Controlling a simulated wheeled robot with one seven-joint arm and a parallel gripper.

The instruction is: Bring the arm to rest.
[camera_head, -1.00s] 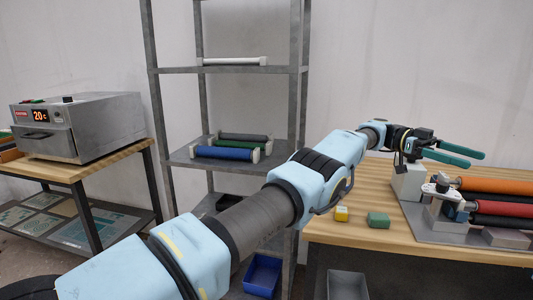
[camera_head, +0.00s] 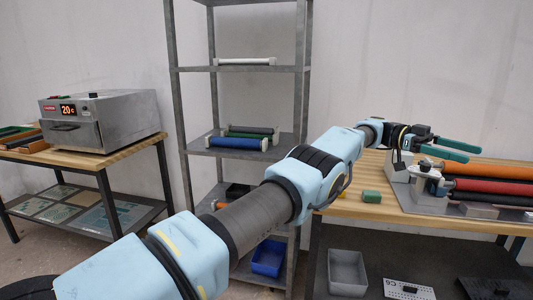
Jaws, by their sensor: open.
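My gripper (camera_head: 456,149) is at the end of my outstretched arm, on the right of the view. Its two green fingers are apart and nothing is between them. It hangs in the air above the wooden table (camera_head: 350,205) and, in the picture, over the left end of the roller machine (camera_head: 425,185). My arm crosses the view from the lower left to the right and hides part of the shelf and of the table's left edge.
A grey shelf rack (camera_head: 185,130) holds a blue roller (camera_head: 237,143), other rollers and a blue bin (camera_head: 268,258). A metal oven (camera_head: 100,120) reading 20 stands on the left table (camera_head: 115,158). A green block (camera_head: 371,196) lies on the right table. A grey bin (camera_head: 347,272) sits below.

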